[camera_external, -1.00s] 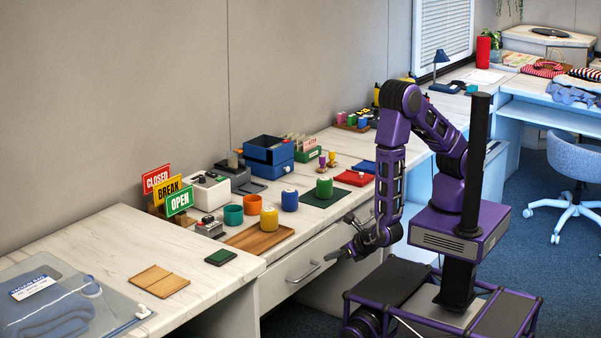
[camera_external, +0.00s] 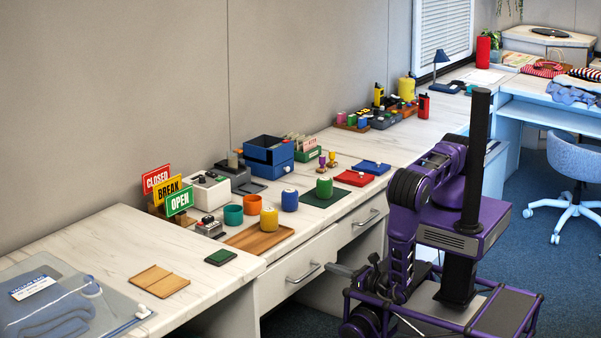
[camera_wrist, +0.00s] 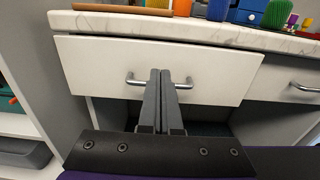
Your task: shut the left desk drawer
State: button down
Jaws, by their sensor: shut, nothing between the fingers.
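The left desk drawer (camera_external: 287,265) has a white front and a metal bar handle (camera_external: 303,273). In the wrist view its front (camera_wrist: 100,65) fills the upper middle and its right edge overlaps the neighbouring drawer, so it appears to stand a little out; how far is hard to tell. My gripper (camera_external: 331,268) is low in front of the drawer, beside the handle. In the wrist view my gripper (camera_wrist: 166,73) has its fingers together and empty, pointing at the front. They cover the handle's middle; whether they touch it is not clear.
A second drawer (camera_external: 360,222) with its own handle (camera_wrist: 303,87) is to the right. The marble desktop (camera_external: 335,215) above holds a wooden board (camera_external: 258,238), a yellow container (camera_external: 269,219) and other items. A shelf unit (camera_wrist: 25,125) is at the left in the wrist view.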

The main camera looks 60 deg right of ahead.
aim_at(298, 255)
jog(key=w, duration=1)
jog(key=w, duration=0.4)
jog(key=shift+w+b, duration=0.2)
jog(key=shift+b, duration=0.15)
jog(key=shift+w+r, duration=0.1)
jog(key=s+p, duration=0.1)
jog(key=s, duration=1.3)
jog(key=shift+s, duration=0.35)
